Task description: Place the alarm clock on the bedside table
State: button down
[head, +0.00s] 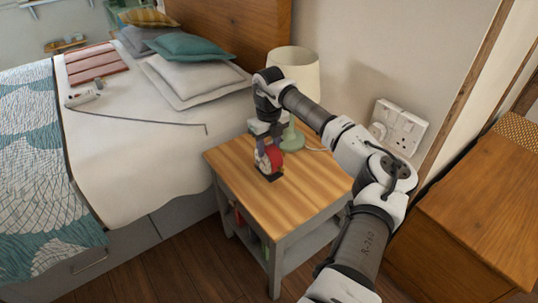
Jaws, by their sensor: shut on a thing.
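The alarm clock (270,158) is small and red with a pale face. It is at the wooden top of the bedside table (295,205), near the left-back part. My gripper (266,143) points down from above and is shut on the clock. The clock appears upright, with a dark shadow or base at its foot; I cannot tell whether it touches the tabletop. The fingertips are small and partly hidden against the clock.
A lamp (298,68) with a cream shade and green base stands behind my gripper on the table. The bed (130,150) with pillows lies left. Wall sockets (398,127) and a wooden cabinet (485,205) are right. The table's front top is clear.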

jog(key=shift+f, duration=2.1)
jog(key=shift+f, duration=0.2)
jog(key=c, duration=0.8)
grip_release()
notch_tip(320, 180, up, 12)
jog(key=shift+r+b, duration=0.2)
jog(key=shift+b, duration=0.3)
